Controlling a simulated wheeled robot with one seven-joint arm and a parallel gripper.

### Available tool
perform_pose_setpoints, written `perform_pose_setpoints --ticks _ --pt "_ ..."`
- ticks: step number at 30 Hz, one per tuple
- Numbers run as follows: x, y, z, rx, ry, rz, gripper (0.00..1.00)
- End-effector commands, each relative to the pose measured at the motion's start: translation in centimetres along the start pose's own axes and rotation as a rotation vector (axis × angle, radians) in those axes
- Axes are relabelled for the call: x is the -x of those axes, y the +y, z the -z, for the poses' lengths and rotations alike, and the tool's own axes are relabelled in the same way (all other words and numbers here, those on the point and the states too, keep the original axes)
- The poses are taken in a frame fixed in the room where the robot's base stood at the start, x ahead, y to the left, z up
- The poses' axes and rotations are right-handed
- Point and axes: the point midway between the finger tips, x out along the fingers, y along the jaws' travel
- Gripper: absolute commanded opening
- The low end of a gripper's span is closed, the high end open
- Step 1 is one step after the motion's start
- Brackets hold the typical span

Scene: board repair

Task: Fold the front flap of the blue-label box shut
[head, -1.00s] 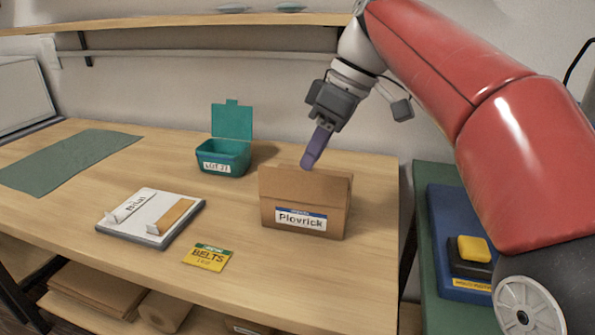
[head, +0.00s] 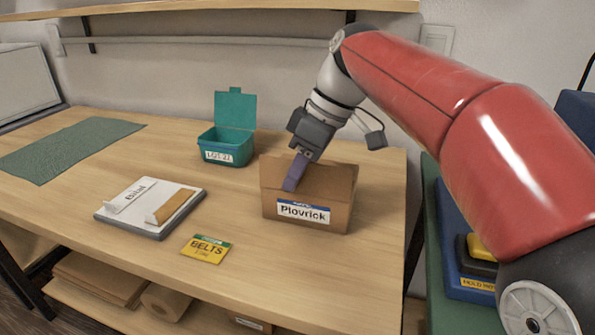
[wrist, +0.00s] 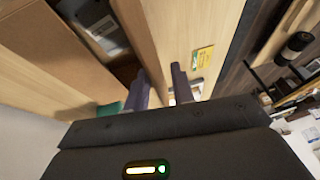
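The blue-label box (head: 327,218) is brown cardboard, marked "Plovrick", and stands upright near the table's right side. Its front flap (head: 330,182) stands up above the label; the top is open. My gripper (head: 294,180) is low at the box's left part, its purple fingers overlapping the flap. The gripper's fingers (wrist: 158,80) are spread apart by the box's edge. I cannot tell whether they touch the flap.
A teal bin (head: 226,148) with a raised lid stands behind and left of the box. A grey tray (head: 155,232) with a white sign and a yellow "BELTS" card (head: 206,249) lie to the left. A green mat (head: 70,148) lies farther left. The table's right edge is close.

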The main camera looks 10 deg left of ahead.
Motion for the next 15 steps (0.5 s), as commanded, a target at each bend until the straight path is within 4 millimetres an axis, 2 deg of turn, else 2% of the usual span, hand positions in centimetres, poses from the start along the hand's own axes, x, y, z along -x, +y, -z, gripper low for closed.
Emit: perform_pose_setpoints --ticks 5,10,15 --pt "0.02 -0.01 0.01 0.000 0.000 0.000 0.23" --pt "0.02 -0.01 0.00 0.000 0.000 0.000 0.01" --pt "0.02 0.00 0.00 0.000 0.000 0.000 0.00"
